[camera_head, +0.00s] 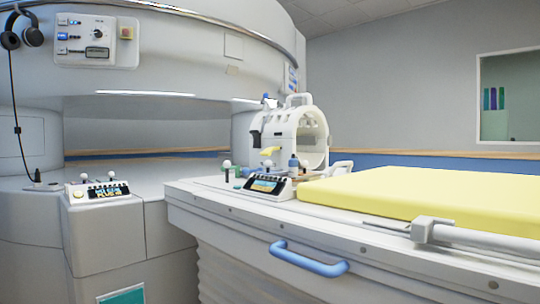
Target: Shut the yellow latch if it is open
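A small yellow latch (270,151) shows on the lower left side of a white ring-shaped coil (301,133). The coil stands upright at the far end of the patient table. The latch looks roughly level, with its left end tilted slightly down. It is too small here to tell whether it is open or shut.
The table's white side (330,230) carries a blue handle (308,259). A yellow mattress (420,195) lies on top. A small control panel (268,185) with knobs stands before the coil. Another panel (100,191) sits on the magnet base at left. Headphones (22,32) hang at upper left.

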